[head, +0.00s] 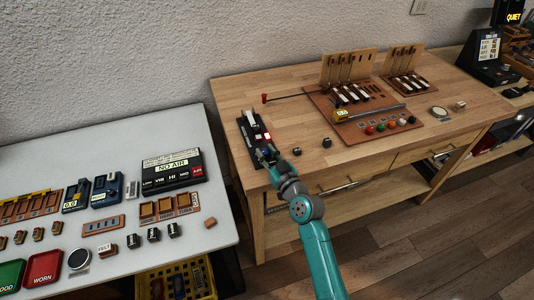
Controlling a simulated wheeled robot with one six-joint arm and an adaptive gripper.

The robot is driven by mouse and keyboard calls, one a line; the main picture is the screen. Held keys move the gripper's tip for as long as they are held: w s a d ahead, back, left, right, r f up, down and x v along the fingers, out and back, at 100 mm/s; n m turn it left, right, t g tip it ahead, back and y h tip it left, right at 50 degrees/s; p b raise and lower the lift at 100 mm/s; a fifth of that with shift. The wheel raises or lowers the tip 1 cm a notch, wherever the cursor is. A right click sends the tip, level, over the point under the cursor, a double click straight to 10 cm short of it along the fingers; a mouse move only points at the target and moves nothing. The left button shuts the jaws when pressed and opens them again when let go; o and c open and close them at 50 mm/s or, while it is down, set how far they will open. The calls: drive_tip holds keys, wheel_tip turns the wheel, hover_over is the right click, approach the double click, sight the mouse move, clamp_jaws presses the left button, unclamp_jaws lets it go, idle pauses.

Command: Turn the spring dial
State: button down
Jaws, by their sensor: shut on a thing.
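A narrow black device (247,128) with a white block and red parts lies at the left end of the wooden workbench. My gripper (265,155) is at the device's front end, with my teal arm reaching up to it from below. It is shut on a small part there, which looks like the spring dial; the fingers hide most of it, and its turned position cannot be read.
Two small dark knobs (297,151) (327,142) stand right of my gripper on the workbench (290,95). A red-tipped rod (290,97) lies behind. A wooden board (365,112) with hammers and coloured buttons is further right. A grey table (60,165) with trays stands left.

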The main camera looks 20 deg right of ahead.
idle(0.3)
drive_tip(key=c, duration=0.8)
unclamp_jaws()
drive_tip(key=shift+c, duration=0.2)
drive_tip(key=s+d, duration=0.2)
drive_tip(key=s, duration=1)
drive_tip(key=shift+w, duration=0.1)
